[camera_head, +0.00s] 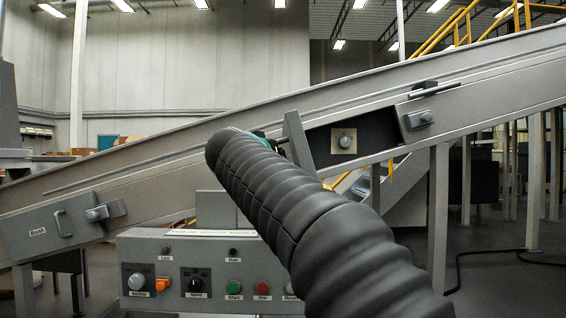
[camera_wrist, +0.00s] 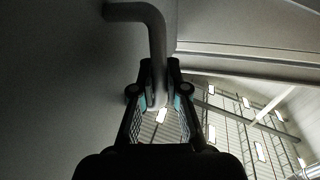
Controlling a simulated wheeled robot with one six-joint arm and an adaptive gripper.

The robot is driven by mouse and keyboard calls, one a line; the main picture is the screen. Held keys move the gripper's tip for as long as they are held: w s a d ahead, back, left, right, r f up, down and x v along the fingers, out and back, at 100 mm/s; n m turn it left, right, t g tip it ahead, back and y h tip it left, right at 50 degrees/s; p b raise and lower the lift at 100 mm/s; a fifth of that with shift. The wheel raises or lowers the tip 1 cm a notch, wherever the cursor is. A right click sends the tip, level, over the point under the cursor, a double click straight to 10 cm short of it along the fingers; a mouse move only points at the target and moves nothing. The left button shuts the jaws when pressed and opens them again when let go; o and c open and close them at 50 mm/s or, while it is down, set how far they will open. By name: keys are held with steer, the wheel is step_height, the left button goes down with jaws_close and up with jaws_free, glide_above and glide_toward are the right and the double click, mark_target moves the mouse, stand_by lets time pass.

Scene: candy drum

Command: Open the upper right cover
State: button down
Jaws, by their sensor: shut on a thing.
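The upper right cover (camera_head: 298,140) is a grey panel on the sloping conveyor's side. It stands swung out, nearly edge-on in the head view. The latch (camera_head: 420,119) is on the block right of the recess. In the wrist view, my gripper (camera_wrist: 158,76) is shut on the bent grey cover handle (camera_wrist: 152,28), with the cover's flat face (camera_wrist: 55,90) at left. In the head view my sleeved arm hides most of the gripper; only a bit of teal shows.
A lower left cover (camera_head: 35,212), labelled Brush, is flat against the conveyor, with its own handle (camera_head: 62,224) and latch (camera_head: 105,211). A control panel (camera_head: 200,250) with several buttons and knobs stands below my arm. Support legs (camera_head: 438,225) stand at right.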

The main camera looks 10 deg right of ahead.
steer(key=c, duration=1.2)
jaws_free()
steer(key=shift+s+a, duration=0.1)
steer(key=shift+s, duration=0.05)
steer(key=v, duration=1.1)
steer(key=shift+s+a+r, duration=0.1)
steer(key=shift+s+a, duration=0.1)
steer(key=shift+s, duration=0.1)
steer(key=shift+s, duration=0.1)
steer(key=shift+b+v, duration=2.15)
steer(key=shift+v, duration=5.7)
steer(key=shift+a+r, duration=0.1)
steer(key=shift+a, duration=0.05)
